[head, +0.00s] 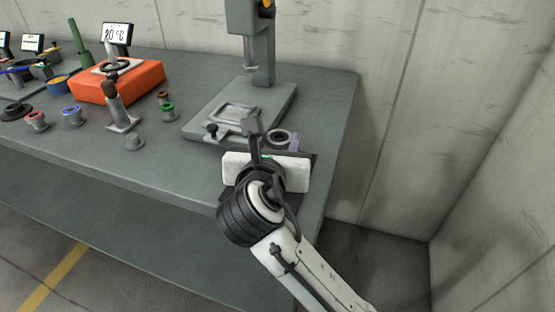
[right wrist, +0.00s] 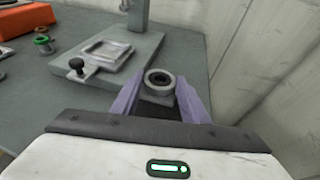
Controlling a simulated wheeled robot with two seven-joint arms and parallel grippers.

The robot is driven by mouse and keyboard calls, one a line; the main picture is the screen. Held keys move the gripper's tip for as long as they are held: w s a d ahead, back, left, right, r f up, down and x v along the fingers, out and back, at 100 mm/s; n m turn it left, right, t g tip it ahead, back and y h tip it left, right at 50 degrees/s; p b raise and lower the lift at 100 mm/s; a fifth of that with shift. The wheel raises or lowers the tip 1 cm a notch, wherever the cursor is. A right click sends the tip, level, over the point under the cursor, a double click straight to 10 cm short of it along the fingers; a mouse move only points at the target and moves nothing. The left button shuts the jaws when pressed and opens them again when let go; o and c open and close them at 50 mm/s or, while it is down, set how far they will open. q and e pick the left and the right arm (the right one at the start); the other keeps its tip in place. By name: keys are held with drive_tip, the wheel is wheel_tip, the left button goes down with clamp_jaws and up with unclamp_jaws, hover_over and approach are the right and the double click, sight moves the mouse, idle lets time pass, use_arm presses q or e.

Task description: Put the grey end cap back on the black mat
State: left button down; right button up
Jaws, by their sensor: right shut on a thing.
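The grey end cap (right wrist: 159,80), a round ring with a dark centre, sits between the fingertips of my right gripper (right wrist: 158,88) in the right wrist view. It also shows in the head view (head: 279,136). My right gripper is shut on it near the right end of the table. A dark patch, apparently the black mat (right wrist: 156,110), shows below the cap between the fingers; the hand hides most of it in the head view. I cannot tell whether the cap touches the mat. My left gripper is not in view.
A grey press (head: 262,97) with a square frame and black knob stands just behind my right gripper. An orange box (head: 118,84), a jack (head: 118,108) and small coloured rings stand to the left. The front middle of the table is clear. Walls close the right side.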

drive_tip(key=shift+f, duration=0.35)
wheel_tip(320, 180, down, 3)
drive_tip(key=shift+f+b, duration=0.1)
drive_tip(key=shift+b, duration=0.3)
drive_tip(key=o, duration=1.3)
drive_tip(key=shift+f, duration=0.15)
